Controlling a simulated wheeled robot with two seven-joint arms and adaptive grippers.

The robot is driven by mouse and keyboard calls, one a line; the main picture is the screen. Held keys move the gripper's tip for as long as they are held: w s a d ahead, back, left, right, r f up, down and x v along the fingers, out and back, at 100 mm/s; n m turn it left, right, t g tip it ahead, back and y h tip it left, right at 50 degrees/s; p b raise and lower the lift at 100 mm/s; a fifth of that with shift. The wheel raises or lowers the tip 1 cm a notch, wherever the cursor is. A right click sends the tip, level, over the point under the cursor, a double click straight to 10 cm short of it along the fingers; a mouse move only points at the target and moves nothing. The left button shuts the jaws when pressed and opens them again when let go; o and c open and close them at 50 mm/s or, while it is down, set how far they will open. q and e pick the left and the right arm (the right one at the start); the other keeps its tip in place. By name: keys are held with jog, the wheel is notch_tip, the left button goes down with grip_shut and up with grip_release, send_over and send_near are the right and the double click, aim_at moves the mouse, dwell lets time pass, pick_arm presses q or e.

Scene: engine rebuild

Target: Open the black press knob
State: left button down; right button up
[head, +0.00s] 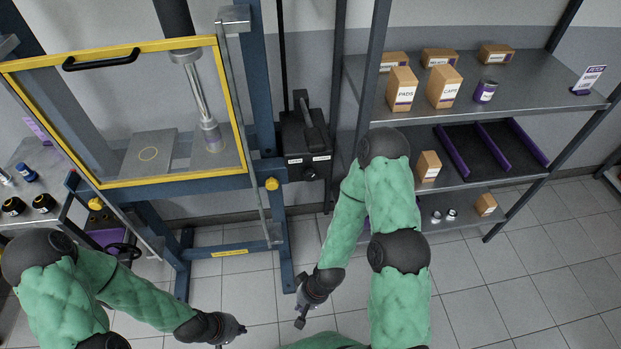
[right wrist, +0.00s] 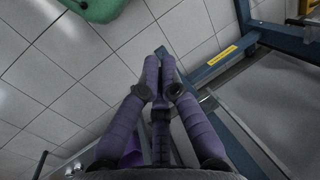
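The black press knob (head: 309,174) is a small dark round knob on the lower front of a black pump box (head: 303,140), which is fixed to the right side of the blue press frame. Pale labels sit just above the knob. My left gripper (head: 241,330) is low at the bottom of the head view, far from the knob and empty. My right gripper (head: 301,318) hangs over the floor below the knob, clearly apart from it. In the right wrist view its purple fingers (right wrist: 159,62) run close together at the tips and hold nothing that I can see.
The press (head: 262,120) has a yellow-framed guard (head: 120,46). A grey shelf rack (head: 520,92) with boxes stands to the right, partly behind my right arm. A bench (head: 62,212) with small parts is at the left. The tiled floor (head: 490,290) at lower right is clear.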

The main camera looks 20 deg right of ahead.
jog(key=o, duration=0.5)
jog(key=shift+w+d, duration=0.1)
jog(key=shift+w, duration=0.15)
jog(key=o, duration=0.6)
jog(key=w+d+t+b, duration=0.1)
jog(key=w, duration=0.1)
jog(key=w+d+t+b, duration=0.1)
jog(key=w, duration=0.2)
jog(key=w+t+h+b, duration=0.1)
jog(key=w+t+b, duration=0.1)
jog(key=w, duration=0.1)
jog(key=shift+w+d+r, duration=0.25)
jog(key=shift+d+r, duration=0.05)
jog(key=shift+d, duration=0.1)
jog(key=shift+c, duration=0.2)
jog(key=m+t+h+b, duration=0.2)
jog(key=t+h+b, duration=0.5)
jog(key=t+b, duration=0.55)
send_near(311, 178)
jog(key=shift+t, duration=0.25)
jog(key=b+x, duration=0.1)
jog(key=x, duration=0.3)
jog(key=b+x, duration=0.1)
jog(key=x, duration=0.3)
jog(key=shift+w+f+b, duration=0.15)
jog(key=shift+f+b, duration=0.1)
jog(key=shift+b, duration=0.1)
jog(key=shift+w+d+r, duration=0.1)
jog(key=shift+w+d, duration=0.1)
jog(key=shift+w, duration=0.45)
